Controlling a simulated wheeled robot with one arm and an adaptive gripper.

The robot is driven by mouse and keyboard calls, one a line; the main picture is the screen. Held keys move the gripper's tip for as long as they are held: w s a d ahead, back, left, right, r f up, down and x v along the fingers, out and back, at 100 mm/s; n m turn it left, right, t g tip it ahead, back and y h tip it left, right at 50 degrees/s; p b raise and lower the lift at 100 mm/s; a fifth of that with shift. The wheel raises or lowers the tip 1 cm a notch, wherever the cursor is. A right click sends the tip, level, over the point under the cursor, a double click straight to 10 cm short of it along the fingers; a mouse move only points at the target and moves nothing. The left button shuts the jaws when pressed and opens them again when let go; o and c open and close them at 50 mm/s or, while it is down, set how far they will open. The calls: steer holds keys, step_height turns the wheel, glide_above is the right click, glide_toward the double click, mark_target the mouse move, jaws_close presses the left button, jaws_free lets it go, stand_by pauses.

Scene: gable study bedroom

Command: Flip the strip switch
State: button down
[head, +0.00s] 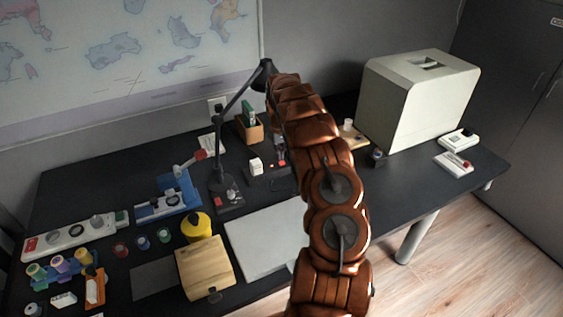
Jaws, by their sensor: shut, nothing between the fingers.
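A long white strip (52,238) lies at the left of the dark desk. It has a red switch (31,244) at its left end and round grey pieces along its top. Which way the switch is tipped is too small to tell. My brown segmented arm rises from the bottom edge, right of centre, toward the back of the desk. My gripper cannot be made out; the arm's far end is near the lamp head, well to the right of the strip.
A black lamp (219,150) stands mid-desk. A big cream box (398,105) stands right.

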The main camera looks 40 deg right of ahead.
steer(key=shift+r, duration=3.4)
steer(key=shift+a+r, duration=0.1)
